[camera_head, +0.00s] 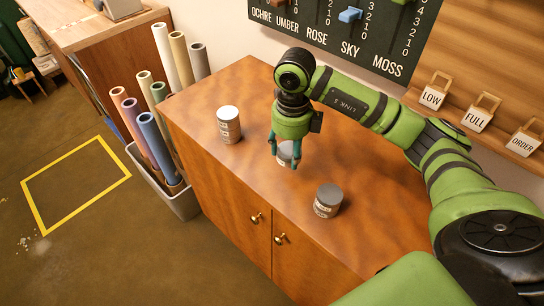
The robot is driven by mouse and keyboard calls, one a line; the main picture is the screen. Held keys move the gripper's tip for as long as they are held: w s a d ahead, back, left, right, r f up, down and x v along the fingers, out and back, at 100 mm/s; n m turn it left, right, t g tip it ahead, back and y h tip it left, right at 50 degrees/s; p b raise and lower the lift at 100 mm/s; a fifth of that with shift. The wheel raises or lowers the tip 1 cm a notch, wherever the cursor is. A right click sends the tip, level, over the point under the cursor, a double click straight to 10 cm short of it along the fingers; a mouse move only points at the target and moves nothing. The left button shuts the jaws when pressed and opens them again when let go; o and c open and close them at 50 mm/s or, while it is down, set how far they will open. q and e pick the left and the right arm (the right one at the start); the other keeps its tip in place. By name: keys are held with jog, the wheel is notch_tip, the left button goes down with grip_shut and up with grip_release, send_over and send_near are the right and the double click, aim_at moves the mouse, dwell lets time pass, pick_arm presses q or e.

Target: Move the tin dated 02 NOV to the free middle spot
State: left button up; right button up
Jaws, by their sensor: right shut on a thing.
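Three small tins show at the brown wooden cabinet top (220,92). One grey tin with a pale lid (229,126) stands upright at the left. Another grey tin with a darker lid (328,201) stands upright near the front edge at the right. My right gripper (283,158) points down between these two and is shut on a third tin (286,149), which its fingers partly hide. I cannot tell whether this tin touches the top. The tin labels are too small to read, so I cannot tell which carries 02 NOV. My left gripper is not in view.
A bin (183,203) of rolled papers stands against the cabinet's left side. My right arm crosses above the cabinet's right part.

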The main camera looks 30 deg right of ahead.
aim_at(274, 169)
jog(key=w+a+f, duration=0.2)
jog(key=w, duration=0.1)
jog(key=shift+a+p, duration=0.1)
jog(key=shift+p, duration=0.25)
notch_tip(274, 169, down, 4)
jog(key=shift+w+r+p, duration=0.1)
jog(key=shift+p, duration=0.55)
jog(key=shift+f, duration=0.25)
jog(key=shift+f, duration=0.1)
jog(key=shift+f, duration=0.15)
jog(key=o, duration=1.2)
